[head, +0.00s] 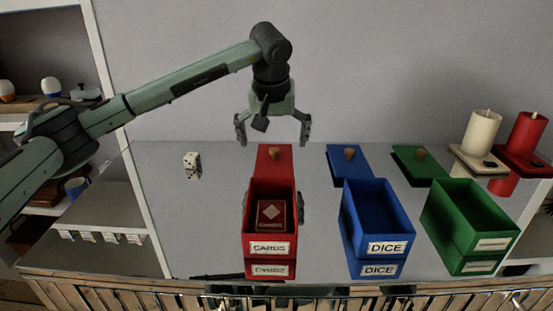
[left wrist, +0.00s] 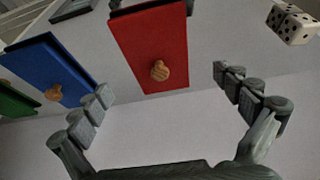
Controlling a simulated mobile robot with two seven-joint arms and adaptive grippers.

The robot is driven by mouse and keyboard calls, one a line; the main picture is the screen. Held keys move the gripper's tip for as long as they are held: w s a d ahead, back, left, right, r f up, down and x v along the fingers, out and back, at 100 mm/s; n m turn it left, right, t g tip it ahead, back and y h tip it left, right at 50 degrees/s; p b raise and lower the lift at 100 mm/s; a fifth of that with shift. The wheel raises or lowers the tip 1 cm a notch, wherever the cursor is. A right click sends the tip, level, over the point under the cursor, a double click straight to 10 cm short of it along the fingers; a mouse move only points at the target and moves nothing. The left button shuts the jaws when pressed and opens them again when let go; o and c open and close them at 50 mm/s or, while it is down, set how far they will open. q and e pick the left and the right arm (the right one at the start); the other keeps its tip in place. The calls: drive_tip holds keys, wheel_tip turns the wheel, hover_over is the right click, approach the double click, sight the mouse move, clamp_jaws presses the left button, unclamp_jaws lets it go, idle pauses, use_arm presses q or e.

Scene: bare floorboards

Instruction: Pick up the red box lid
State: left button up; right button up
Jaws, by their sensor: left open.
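The red box lid (head: 274,171) lies flat on the glossy table behind the red box, with a round wooden knob (head: 274,153) on top. In the left wrist view the lid (left wrist: 150,35) is near the top centre, its knob (left wrist: 159,70) between the finger lines. My left gripper (head: 272,141) points down above the lid's far end, open and empty, its fingers spread to either side. In the left wrist view the left gripper (left wrist: 162,83) shows both fingers apart from the lid. My right gripper does not show.
The open red box (head: 249,225) holds a card pack (head: 271,214). Open blue (head: 378,213) and green (head: 469,221) boxes stand to the right, with blue (head: 348,170) and green (head: 419,170) lids behind. A white die (head: 192,160) sits left of the red lid. Candles (head: 481,133) stand at far right.

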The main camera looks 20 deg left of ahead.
sight(274, 152)
use_arm(q)
drive_tip(key=x, duration=0.4)
drive_tip(key=shift+w+f+p, duration=0.2)
drive_tip(key=shift+f+p, duration=0.1)
drive_tip(key=shift+f, duration=0.05)
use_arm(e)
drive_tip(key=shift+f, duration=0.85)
use_arm(q)
drive_tip(key=c, duration=1.2)
drive_tip(key=shift+o, duration=0.2)
drive_tip(key=shift+r, duration=0.1)
